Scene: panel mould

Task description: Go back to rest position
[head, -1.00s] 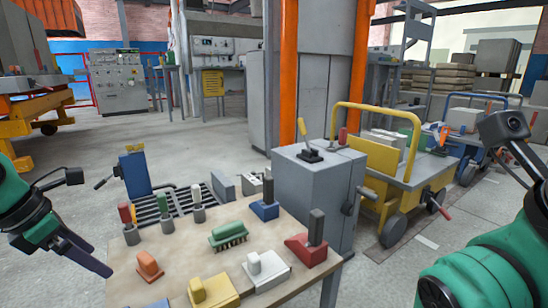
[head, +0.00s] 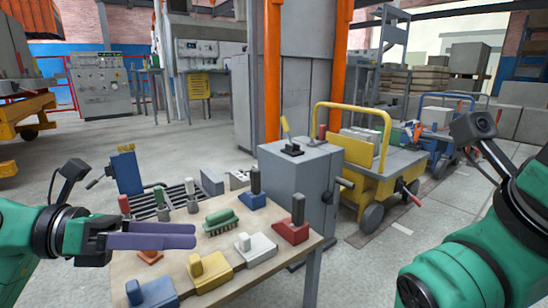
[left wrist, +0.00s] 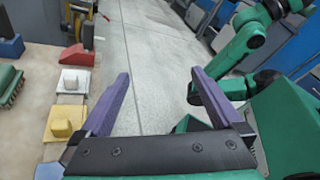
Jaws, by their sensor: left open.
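My left gripper (head: 190,236) comes in from the left in the head view, above the left part of the wooden table (head: 312,243). Its purple fingers are open and empty, and they also show apart in the left wrist view (left wrist: 165,95). They cover part of the orange block (head: 150,257) on the table. My right arm (head: 470,255) stands at the right of the head view, and its gripper is out of the picture there. In the left wrist view a green arm (left wrist: 245,40) shows at the upper right; no right fingers can be made out.
On the table are a green brush (head: 221,221), a yellow block (head: 212,272), a white block (head: 255,248), a red block (head: 291,229) and blue blocks (head: 155,292). A grey cabinet with a lever (head: 300,190) stands behind, beside a yellow cart (head: 375,170). Open floor lies at left.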

